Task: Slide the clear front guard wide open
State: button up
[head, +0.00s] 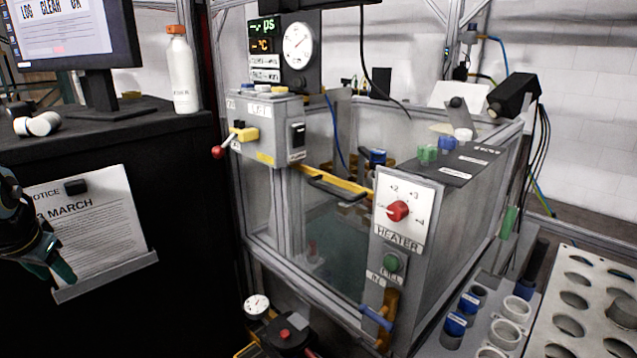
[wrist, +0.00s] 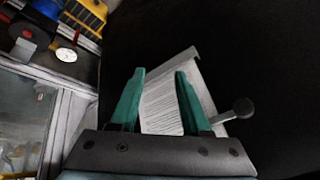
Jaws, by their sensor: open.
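The clear front guard (head: 335,250) is a see-through panel in a grey metal frame, between the left post and the heater panel. A yellow strip (head: 345,181) runs along its top, with a dark bar handle (head: 343,192) just in front. I cannot tell exactly how far across the opening the guard stands. My gripper (head: 62,272) is at the far left of the head view, well apart from the guard, by the black cabinet. In the wrist view its two teal fingers (wrist: 160,72) are spread, with nothing held between them.
A notice (head: 90,225) in a grey holder is on the black cabinet, behind my fingers. The heater panel (head: 400,212) with a red knob borders the guard on the right. A red-tipped lever (head: 218,152) sticks out at left. A gauge (head: 256,305) sits low in front.

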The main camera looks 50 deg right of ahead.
jog(key=w+d+r+m+t+h+p, duration=0.1)
jog(key=w+d+r+m+t+h, duration=0.15)
jog(key=d+m, duration=0.7)
jog(key=m+g+h+p, duration=0.4)
jog(key=m+g+h, duration=0.65)
jog(key=m, duration=0.75)
send_near(323, 189)
jog(key=s+t+h, duration=0.1)
jog(key=shift+t, duration=0.3)
jog(key=p+x, duration=0.1)
jog(key=x, duration=0.2)
jog(key=p+x, duration=0.1)
jog(key=x, duration=0.2)
jog(key=p+x, duration=0.2)
jog(key=x, duration=0.1)
jog(key=shift+d+f, duration=0.2)
jog(key=shift+f, duration=0.1)
jog(key=shift+d+f, duration=0.25)
jog(key=shift+d, duration=0.25)
grip_shut()
